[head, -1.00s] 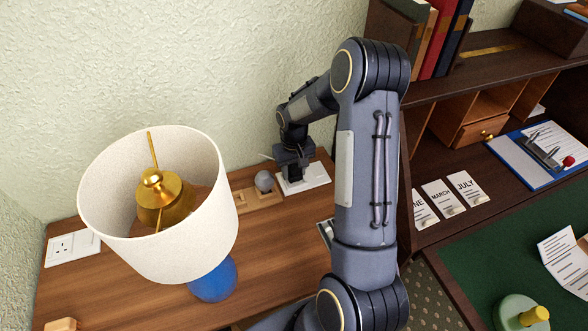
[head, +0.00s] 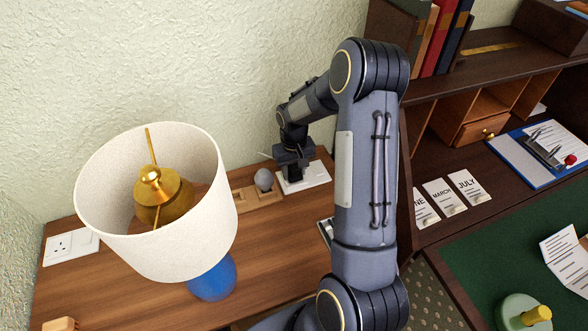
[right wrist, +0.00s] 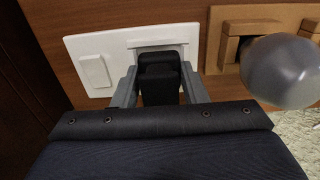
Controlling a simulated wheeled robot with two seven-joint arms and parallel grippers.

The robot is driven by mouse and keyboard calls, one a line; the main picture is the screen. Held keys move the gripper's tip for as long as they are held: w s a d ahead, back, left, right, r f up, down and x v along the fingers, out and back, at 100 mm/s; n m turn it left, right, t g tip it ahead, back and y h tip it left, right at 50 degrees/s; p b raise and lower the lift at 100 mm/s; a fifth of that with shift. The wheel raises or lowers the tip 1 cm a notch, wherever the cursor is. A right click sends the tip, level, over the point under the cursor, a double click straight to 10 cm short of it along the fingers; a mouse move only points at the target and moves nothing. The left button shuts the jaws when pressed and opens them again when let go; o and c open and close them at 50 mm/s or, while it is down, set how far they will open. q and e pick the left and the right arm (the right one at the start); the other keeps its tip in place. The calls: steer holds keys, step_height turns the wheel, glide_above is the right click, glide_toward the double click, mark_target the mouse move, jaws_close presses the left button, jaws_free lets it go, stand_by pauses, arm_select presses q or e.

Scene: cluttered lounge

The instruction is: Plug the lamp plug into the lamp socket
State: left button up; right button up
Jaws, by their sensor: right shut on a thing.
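My right gripper (head: 291,172) is shut on the black lamp plug (right wrist: 160,80), with a grey finger on each side of it in the right wrist view. The plug is at a white socket plate (head: 318,174) at the back right of the wooden tabletop; the plate also shows in the right wrist view (right wrist: 110,45). The plug overlaps the plate's framed opening, and I cannot tell how deep it sits. The gripper hides the plug in the head view. The lamp, with a cream shade (head: 185,240) and blue base (head: 213,279), stands at the left. My left gripper is out of view.
A wooden holder (head: 243,198) with a grey ball (head: 264,179) lies just left of the gripper. Another white socket plate (head: 84,244) is at the far left. The wall is close behind. A dark desk with shelves (head: 425,90) stands at the right.

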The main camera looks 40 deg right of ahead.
steer(key=shift+f+b, duration=0.75)
steer(key=shift+f, duration=0.1)
stand_by(0.5)
steer(key=shift+r, duration=0.2)
steer(key=shift+r+p, duration=0.25)
steer(key=shift+p, duration=0.05)
steer(key=shift+r, duration=0.2)
stand_by(0.6)
steer(key=shift+r, duration=0.25)
stand_by(1.2)
